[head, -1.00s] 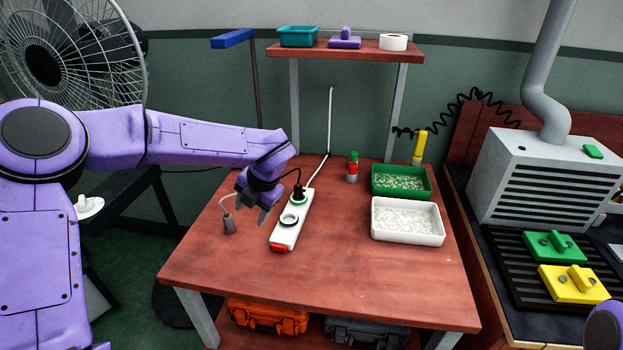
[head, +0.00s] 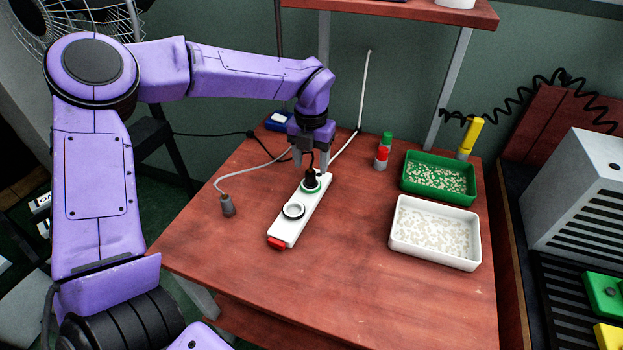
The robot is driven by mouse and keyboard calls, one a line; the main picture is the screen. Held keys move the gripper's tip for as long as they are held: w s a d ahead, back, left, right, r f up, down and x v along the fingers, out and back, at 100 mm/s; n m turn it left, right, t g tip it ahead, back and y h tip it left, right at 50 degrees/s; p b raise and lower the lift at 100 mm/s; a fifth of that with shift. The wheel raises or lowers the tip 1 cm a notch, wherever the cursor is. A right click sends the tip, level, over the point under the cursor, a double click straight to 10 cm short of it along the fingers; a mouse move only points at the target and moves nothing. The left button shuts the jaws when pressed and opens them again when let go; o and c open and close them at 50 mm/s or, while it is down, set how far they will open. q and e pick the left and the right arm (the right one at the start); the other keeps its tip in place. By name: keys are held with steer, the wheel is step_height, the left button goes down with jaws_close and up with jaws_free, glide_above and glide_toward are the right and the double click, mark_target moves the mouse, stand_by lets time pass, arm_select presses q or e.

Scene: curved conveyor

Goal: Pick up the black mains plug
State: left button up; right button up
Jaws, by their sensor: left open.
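The black mains plug (head: 311,179) stands upright in the green-ringed socket at the far end of the white power strip (head: 291,227). A black cable rises from its top. My left gripper (head: 310,168) points down over the plug, open, with one finger on each side of the plug's upper part. I cannot tell whether the fingers touch it. My right gripper is not in view.
A grey plug (head: 228,206) on a grey cable stands on the table (head: 350,290) left of the strip. A green tray (head: 407,184) and a white tray (head: 396,245) sit at the right. A red-and-green bottle (head: 381,158) stands behind. The front table area is clear.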

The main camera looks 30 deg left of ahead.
mark_target(311, 170)
arm_select(q)
step_height(311, 170, down, 4)
jaws_close()
stand_by(0.3)
